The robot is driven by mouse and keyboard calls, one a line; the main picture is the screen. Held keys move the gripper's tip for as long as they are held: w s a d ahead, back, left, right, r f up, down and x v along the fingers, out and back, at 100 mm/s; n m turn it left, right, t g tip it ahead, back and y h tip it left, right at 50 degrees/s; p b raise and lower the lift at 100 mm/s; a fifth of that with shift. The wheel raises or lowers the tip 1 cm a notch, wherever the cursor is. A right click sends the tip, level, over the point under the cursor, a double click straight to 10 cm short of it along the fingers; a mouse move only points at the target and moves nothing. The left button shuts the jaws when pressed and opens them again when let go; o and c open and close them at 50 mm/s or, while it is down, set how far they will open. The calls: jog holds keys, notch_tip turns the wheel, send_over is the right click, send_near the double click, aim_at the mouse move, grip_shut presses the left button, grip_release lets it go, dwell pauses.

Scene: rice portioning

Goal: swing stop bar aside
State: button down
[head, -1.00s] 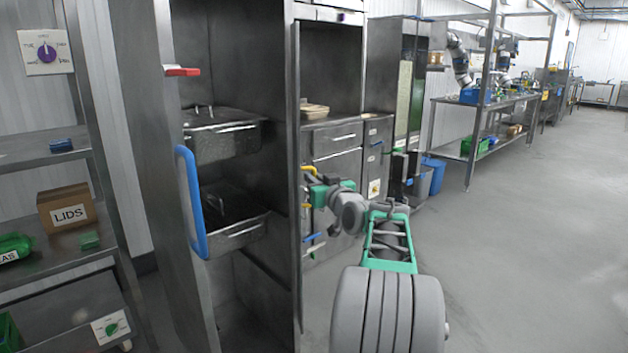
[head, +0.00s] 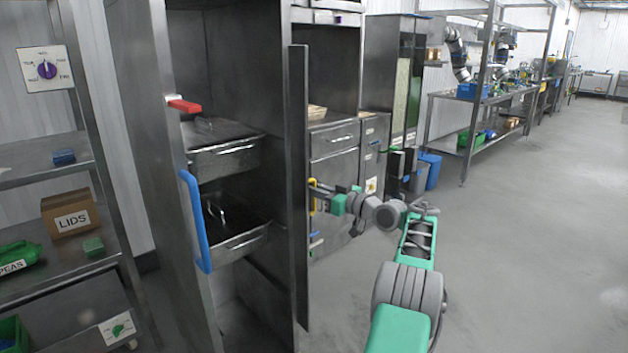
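A tall, narrow dark metal bar (head: 299,240) stands upright at the right front edge of the open steel cabinet; I take it to be the stop bar. It shows as a strip apart from the cabinet's post at its top. My gripper (head: 312,192) is at the bar's right side, around mid-height, with the green wrist part just right of it. Its fingertips are small and partly lost against the bar and the coloured handles behind. I cannot tell whether it touches the bar or is open or shut.
In the cabinet, two steel pans, upper (head: 222,160) and lower (head: 240,243), sit on runners. A drawer unit (head: 335,145) stands behind my gripper. Floor at right is clear.

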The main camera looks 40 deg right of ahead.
jog(key=shift+w+d+n+y+p, duration=0.15)
jog(key=shift+n+y+p, duration=0.15)
jog(key=shift+y+p, duration=0.3)
jog(key=c, duration=1.5)
grip_release()
